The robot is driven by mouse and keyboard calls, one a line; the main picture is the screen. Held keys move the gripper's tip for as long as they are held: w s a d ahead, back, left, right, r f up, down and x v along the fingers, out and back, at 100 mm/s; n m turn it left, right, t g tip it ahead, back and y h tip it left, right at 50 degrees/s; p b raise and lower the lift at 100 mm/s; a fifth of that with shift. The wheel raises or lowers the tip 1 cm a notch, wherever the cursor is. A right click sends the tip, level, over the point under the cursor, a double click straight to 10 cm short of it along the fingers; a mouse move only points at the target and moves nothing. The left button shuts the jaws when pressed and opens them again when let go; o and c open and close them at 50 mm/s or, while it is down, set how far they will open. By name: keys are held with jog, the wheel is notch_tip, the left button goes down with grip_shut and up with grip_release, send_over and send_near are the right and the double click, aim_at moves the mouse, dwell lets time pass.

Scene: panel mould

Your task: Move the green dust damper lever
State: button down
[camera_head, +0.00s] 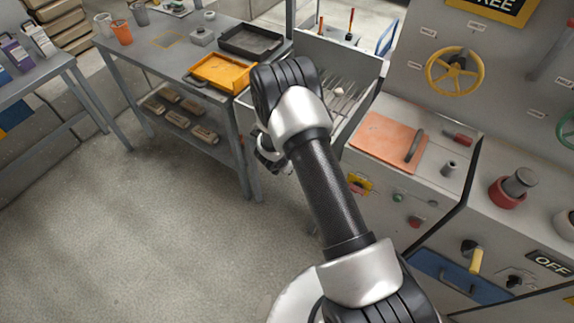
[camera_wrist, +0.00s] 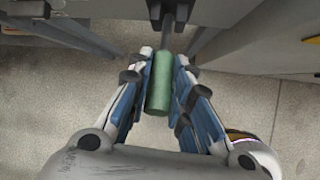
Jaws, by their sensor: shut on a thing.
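The green dust damper lever (camera_wrist: 159,84) shows in the wrist view as a green cylindrical grip on a dark rod (camera_wrist: 170,24) that runs to the top of the picture. My gripper (camera_wrist: 163,72) has its blue-padded fingers on both sides of the green grip and is shut on it. The grip's near end sticks out between the fingers towards the camera. In the head view my gripper (camera_head: 268,158) is low beside the sink cabinet, partly behind my arm. The lever is hidden there.
A grey workbench (camera_head: 165,45) with a yellow tray (camera_head: 222,73) and a black tray (camera_head: 251,41) stands left of my arm. A panel with a yellow handwheel (camera_head: 454,72) and an orange board (camera_head: 388,141) is at the right. The floor at left is clear.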

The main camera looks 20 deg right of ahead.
jog(key=c, duration=1.4)
grip_release()
jog(key=shift+c, duration=0.2)
jog(key=shift+r, duration=0.1)
jog(key=v, duration=1.2)
